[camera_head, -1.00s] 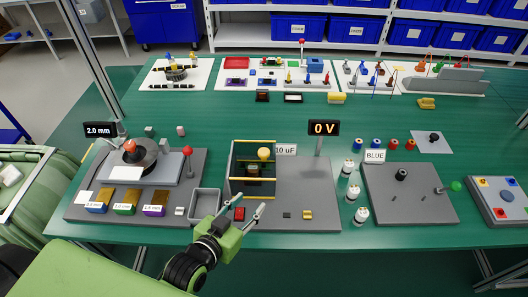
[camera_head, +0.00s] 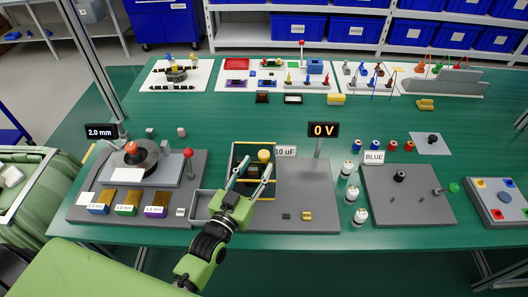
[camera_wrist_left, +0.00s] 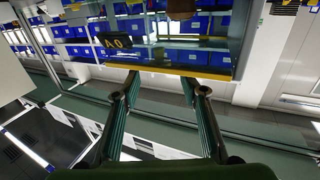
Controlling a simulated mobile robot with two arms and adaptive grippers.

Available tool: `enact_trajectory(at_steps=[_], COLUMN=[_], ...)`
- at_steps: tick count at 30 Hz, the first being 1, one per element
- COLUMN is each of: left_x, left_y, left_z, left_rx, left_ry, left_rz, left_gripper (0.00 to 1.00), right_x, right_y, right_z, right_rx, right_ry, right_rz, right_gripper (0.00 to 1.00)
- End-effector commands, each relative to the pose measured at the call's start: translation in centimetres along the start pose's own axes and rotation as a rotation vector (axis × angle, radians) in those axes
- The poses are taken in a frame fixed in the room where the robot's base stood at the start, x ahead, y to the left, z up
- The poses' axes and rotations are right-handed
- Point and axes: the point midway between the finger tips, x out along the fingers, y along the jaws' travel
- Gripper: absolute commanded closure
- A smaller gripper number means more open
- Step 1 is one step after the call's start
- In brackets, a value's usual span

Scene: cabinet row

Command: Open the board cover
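The board cover (camera_head: 276,157) is a clear box with dark sides and yellow edges, standing on a grey base plate (camera_head: 315,190). A yellow round part (camera_head: 264,155) shows inside it. My left gripper (camera_head: 250,176) is at the near side of the cover, its two fingers apart with nothing seen between them. In the left wrist view the view is upside down; a yellow cover edge (camera_wrist_left: 170,71) lies just beyond the fingertips (camera_wrist_left: 162,85). I cannot tell whether they touch it. The cover's near lower part is hidden by the gripper. My right gripper is not in view.
A "0 V" display (camera_head: 323,130) stands behind the plate, also in the left wrist view (camera_wrist_left: 115,41). A lever with a red knob (camera_head: 188,154) stands to the left. White cylinders (camera_head: 352,194) stand to the right. The green table (camera_head: 230,118) behind the cover is fairly clear.

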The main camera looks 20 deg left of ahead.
Motion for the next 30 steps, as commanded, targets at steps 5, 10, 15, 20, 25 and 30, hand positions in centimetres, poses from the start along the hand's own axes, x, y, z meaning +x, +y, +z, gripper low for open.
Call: enact_trajectory(at_steps=[5,10,15,20,25,30], left_x=[3.3,5.2,6.0,6.1,6.1,6.0], left_y=[0.0,0.0,0.0,0.0,0.0,0.0], left_z=[-0.2,-0.1,0.0,0.0,0.0,0.0], left_rx=[0.0,0.0,0.0,0.0,0.001,0.001], left_ry=[0.001,0.0,-0.001,-0.001,-0.001,-0.001], left_rz=[0.0,0.0,0.0,0.0,0.0,0.0], left_gripper=[0.6,0.6,0.6,0.6,0.76,1.0], right_x=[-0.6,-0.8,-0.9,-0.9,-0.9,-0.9], right_y=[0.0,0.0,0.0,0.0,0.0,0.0], right_z=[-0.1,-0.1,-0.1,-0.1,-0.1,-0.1], right_rx=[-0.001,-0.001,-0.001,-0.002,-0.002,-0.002], right_ry=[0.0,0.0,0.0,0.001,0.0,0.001], right_rz=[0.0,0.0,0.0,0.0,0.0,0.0], right_gripper=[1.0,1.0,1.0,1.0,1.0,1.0])
